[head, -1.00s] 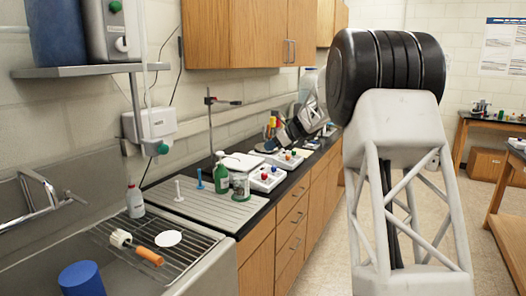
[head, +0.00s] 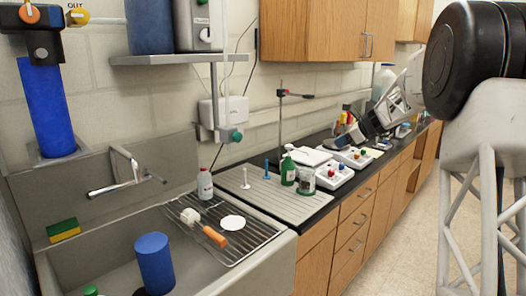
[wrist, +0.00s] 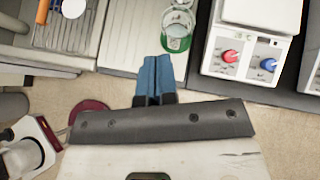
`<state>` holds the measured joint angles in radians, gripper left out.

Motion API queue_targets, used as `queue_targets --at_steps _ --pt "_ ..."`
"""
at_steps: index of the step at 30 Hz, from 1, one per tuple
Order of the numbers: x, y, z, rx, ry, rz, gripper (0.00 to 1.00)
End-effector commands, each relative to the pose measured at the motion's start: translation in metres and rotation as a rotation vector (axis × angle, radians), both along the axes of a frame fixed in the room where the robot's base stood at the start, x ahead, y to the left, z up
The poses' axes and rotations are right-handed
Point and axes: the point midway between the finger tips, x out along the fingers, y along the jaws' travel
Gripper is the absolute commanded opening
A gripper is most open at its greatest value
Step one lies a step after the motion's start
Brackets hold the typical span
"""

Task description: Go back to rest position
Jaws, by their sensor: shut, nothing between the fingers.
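My gripper (wrist: 157,76) shows in the wrist view with its two blue fingers together and nothing between them.
The sink (head: 110,275) holds a blue cylinder (head: 155,263). A wire rack (head: 245,236) carries a bottle, an orange-handled brush and a white disc. A green bottle (head: 288,170) and white instruments (head: 327,177) stand on the counter. The floor (head: 395,235) before the cabinets is clear.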

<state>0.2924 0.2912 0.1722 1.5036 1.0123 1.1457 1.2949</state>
Motion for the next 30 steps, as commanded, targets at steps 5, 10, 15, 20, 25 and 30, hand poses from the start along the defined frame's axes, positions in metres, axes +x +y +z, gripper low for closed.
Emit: queue_targets --at_steps 5,10,15,20,25,30 --pt "-0.04 0.024 0.012 -0.098 -0.046 0.087 0.0" --pt "-0.085 0.045 0.02 -0.206 -0.096 0.188 0.0" --pt "-0.131 0.065 0.024 -0.308 -0.144 0.295 0.0" --pt "-0.175 0.081 0.027 -0.403 -0.191 0.4 0.0" --pt "-0.223 0.095 0.027 -0.501 -0.239 0.517 0.0" --pt "-0.271 0.108 0.024 -0.594 -0.286 0.638 0.0"
